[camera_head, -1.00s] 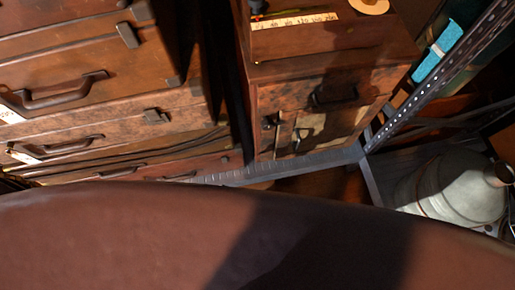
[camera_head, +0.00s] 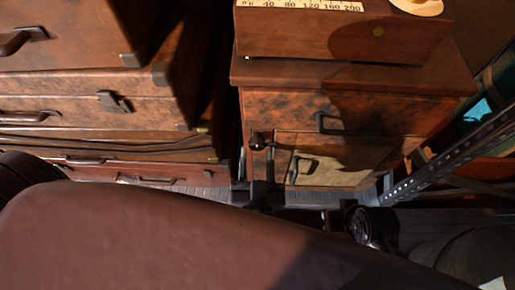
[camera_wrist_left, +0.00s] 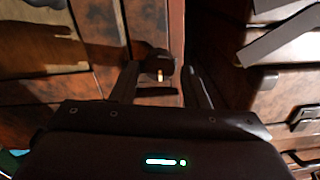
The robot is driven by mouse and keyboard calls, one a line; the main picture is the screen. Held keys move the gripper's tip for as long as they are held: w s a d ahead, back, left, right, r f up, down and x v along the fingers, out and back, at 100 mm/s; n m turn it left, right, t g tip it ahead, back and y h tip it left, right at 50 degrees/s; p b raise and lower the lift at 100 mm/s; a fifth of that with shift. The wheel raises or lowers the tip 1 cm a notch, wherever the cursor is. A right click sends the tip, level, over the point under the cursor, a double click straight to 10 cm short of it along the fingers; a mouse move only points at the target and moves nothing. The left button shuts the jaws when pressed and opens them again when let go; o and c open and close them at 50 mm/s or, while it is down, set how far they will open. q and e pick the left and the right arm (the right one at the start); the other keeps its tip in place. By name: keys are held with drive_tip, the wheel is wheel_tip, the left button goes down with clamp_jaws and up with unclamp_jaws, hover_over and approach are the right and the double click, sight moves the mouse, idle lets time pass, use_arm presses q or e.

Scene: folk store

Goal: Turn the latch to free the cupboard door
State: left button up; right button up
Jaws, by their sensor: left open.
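The wooden cupboard (camera_head: 275,105) stands in the middle of the head view, with a drawer above and a low door (camera_head: 345,175) with a pale panel and dark handle. The latch (camera_head: 258,141), a dark rounded piece, sits at the left of the door. It also shows in the wrist view (camera_wrist_left: 158,63), with a bright copper-coloured glint below it. My left gripper (camera_head: 256,170) is open just in front of the latch. In the left wrist view its fingers (camera_wrist_left: 162,84) stand on either side of the latch; I cannot tell whether they touch it. My right gripper is out of view.
Stacked brown cases (camera_head: 70,85) stand left of the cupboard, across a narrow dark gap. A perforated metal shelf post (camera_head: 450,155) slants at the right. A wooden box with a number scale (camera_head: 300,35) sits on the cupboard. A large brown surface hides the lower foreground.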

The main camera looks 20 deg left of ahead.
use_arm(q)
drive_tip(key=shift+x, duration=1.3)
drive_tip(key=c, duration=0.7)
